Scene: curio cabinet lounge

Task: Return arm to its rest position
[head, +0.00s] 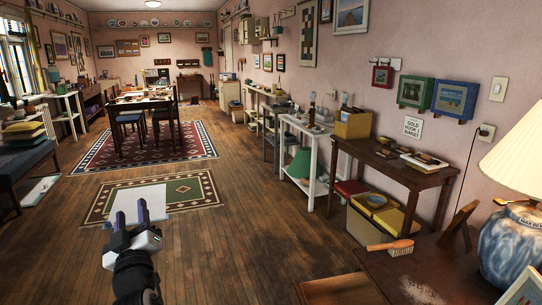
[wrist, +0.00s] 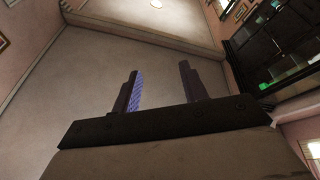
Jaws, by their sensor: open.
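My gripper (head: 131,215) shows at the lower left of the head view, raised in front of my body with its two fingers pointing up and away. The fingers are apart and nothing is between them. In the wrist view my gripper (wrist: 160,90) is also open and empty, with the ceiling and upper walls behind it. My dark arm comes up from the bottom edge of the head view below the gripper. No held object shows in either view.
A dark wooden table (head: 430,272) at the lower right bears a brush (head: 390,246) and a blue-and-white lamp (head: 512,240). A green rug (head: 185,188) lies beyond my gripper. A dark bench (head: 25,165) stands at the left. The middle floor (head: 235,215) is clear.

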